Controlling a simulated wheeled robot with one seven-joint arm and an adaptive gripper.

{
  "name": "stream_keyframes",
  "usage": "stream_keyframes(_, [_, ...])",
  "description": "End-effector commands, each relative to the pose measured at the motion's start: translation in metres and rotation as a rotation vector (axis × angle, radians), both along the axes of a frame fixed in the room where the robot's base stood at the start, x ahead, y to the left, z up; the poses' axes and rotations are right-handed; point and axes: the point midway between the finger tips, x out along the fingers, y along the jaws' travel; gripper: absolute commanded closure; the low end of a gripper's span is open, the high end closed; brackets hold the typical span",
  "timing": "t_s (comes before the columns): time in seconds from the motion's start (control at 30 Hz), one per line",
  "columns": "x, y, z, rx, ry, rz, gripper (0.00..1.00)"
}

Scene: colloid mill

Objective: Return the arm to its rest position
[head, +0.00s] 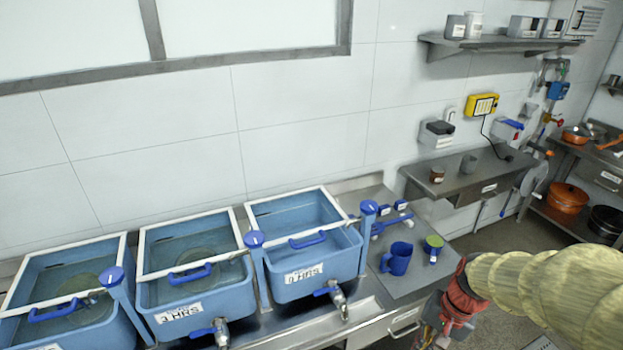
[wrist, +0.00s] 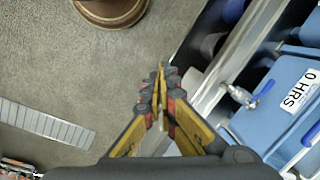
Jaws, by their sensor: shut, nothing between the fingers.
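My arm, in a pale yellow ribbed cover, enters the head view from the lower right. My gripper (head: 432,325) hangs at its end beside the front edge of the steel counter (head: 372,325), partly cut off by the frame's bottom. In the wrist view my gripper (wrist: 161,75) shows with its yellow and black fingers together at the tips and nothing between them. It is above the open floor (wrist: 90,75), apart from the blue tank (wrist: 275,105) on the right.
Several blue tanks with taps line the counter; a blue mug (head: 397,259) and a green-topped item (head: 433,244) stand right of them. A wall shelf (head: 475,178) and a rack with pans (head: 567,198) are further right. A floor grate (wrist: 45,122) lies at left in the wrist view.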

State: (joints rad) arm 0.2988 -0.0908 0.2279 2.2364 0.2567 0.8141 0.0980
Motion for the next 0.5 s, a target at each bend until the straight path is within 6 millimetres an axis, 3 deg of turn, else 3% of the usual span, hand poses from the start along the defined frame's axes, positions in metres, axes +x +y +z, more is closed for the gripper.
stream_keyframes(0.1, [-0.025,0.009,0.033,-0.074,-0.061,0.162,1.0])
stream_keyframes(0.3, [-0.061,0.019,0.077,-0.196,-0.167,0.352,1.0])
stream_keyframes(0.5, [-0.084,0.032,0.116,-0.295,-0.321,0.45,1.0])
